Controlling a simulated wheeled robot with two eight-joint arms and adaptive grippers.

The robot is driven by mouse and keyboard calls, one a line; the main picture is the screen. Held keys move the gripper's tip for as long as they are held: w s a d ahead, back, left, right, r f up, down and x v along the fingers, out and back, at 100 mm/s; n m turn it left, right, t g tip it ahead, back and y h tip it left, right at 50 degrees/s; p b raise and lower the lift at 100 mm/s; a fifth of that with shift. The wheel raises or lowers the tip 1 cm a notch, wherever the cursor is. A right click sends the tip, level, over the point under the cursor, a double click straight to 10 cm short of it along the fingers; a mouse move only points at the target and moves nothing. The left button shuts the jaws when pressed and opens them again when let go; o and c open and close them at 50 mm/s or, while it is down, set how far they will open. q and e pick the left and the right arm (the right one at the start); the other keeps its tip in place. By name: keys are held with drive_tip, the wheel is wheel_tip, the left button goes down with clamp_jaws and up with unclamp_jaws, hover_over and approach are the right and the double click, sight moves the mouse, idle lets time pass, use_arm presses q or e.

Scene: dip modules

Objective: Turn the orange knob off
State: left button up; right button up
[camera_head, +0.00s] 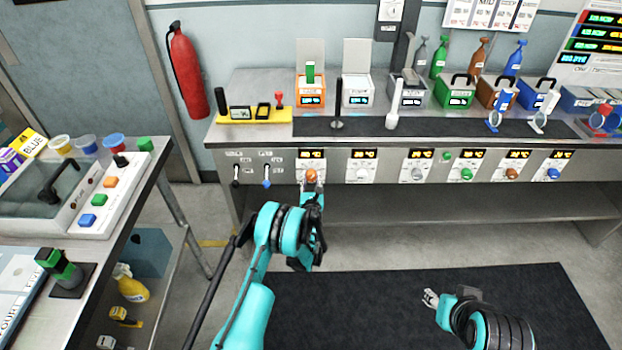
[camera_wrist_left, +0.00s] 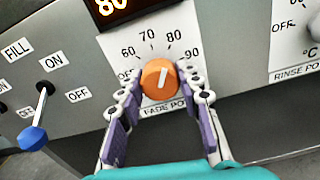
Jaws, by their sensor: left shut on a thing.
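The orange knob (camera_head: 311,175) is on the front panel of the long bench, under a lit orange display. In the left wrist view the orange knob (camera_wrist_left: 159,79) sits on a white dial marked 60, 70, 80 and 90, and its white pointer line leans slightly right of upright. My left gripper (camera_wrist_left: 160,88) has its fingers on both sides of the knob, shut on it. In the head view my left gripper (camera_head: 312,188) reaches up to the panel and partly covers the dial. My right gripper (camera_head: 431,298) is low over the dark mat, away from the panel; its fingers are too small to judge.
More knobs sit in a row to the right, including a white one (camera_head: 363,173) and a green one (camera_head: 466,174). A lever with a blue tip (camera_wrist_left: 33,138) is left of the dial. A side bench (camera_head: 110,240) stands at left. The floor mat (camera_head: 380,310) is clear.

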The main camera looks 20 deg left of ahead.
use_arm(q)
drive_tip(key=n, duration=1.1)
drive_tip(key=shift+n, duration=0.3)
drive_tip(key=n, duration=1)
drive_tip(key=shift+n, duration=0.4)
drive_tip(key=o, duration=1.2)
drive_tip(key=shift+c, duration=0.2)
